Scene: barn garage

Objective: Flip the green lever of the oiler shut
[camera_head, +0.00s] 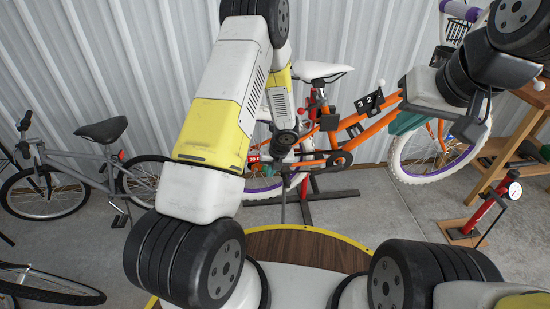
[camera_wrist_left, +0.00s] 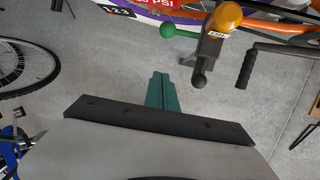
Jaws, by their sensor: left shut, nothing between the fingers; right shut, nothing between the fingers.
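The green lever (camera_wrist_left: 168,30) shows in the left wrist view as a round green knob on a short stem. It points left from the grey body of the oiler (camera_wrist_left: 209,47), which has an orange rounded top and a dark ball-shaped lower end. My left gripper (camera_wrist_left: 163,78) has its green fingers together and empty. In this view the fingertips lie below the knob and left of the oiler, with a gap to both. My own arm largely covers that area in the head view. My right gripper (camera_head: 405,122) is shut, in front of the orange bike on the right.
An orange bike (camera_head: 375,122) hangs on a stand behind my arms. A grey bike (camera_head: 75,155) stands at left, a red pump (camera_head: 490,205) and wooden bench (camera_head: 510,140) at right.

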